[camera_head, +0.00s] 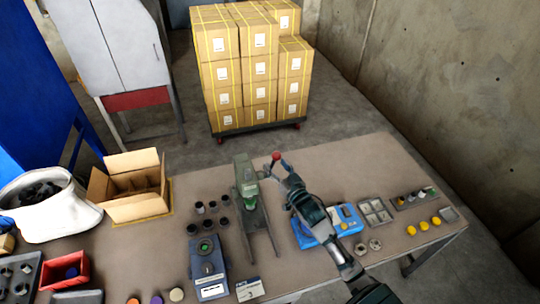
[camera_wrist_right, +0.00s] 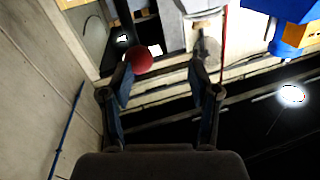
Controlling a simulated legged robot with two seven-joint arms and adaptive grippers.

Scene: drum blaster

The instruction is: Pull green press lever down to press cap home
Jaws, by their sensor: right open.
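The green press (camera_head: 246,182) stands upright on the table, with its base plates reaching toward the front. Its lever ends in a red ball knob (camera_head: 276,155) to the right of the press head. My right gripper (camera_head: 284,168) is open beside the knob. In the right wrist view the red knob (camera_wrist_right: 140,60) shows close to the left fingertip of the open jaws (camera_wrist_right: 161,70). Whether they touch is not clear. The cap under the press is too small to make out. My left gripper is not in view.
A blue device (camera_head: 316,236) lies under my right arm. Several dark cups (camera_head: 212,206) and a blue-grey box (camera_head: 207,262) stand left of the press. An open carton (camera_head: 128,190) is farther left. Grey trays (camera_head: 374,212) and yellow caps (camera_head: 423,225) lie right.

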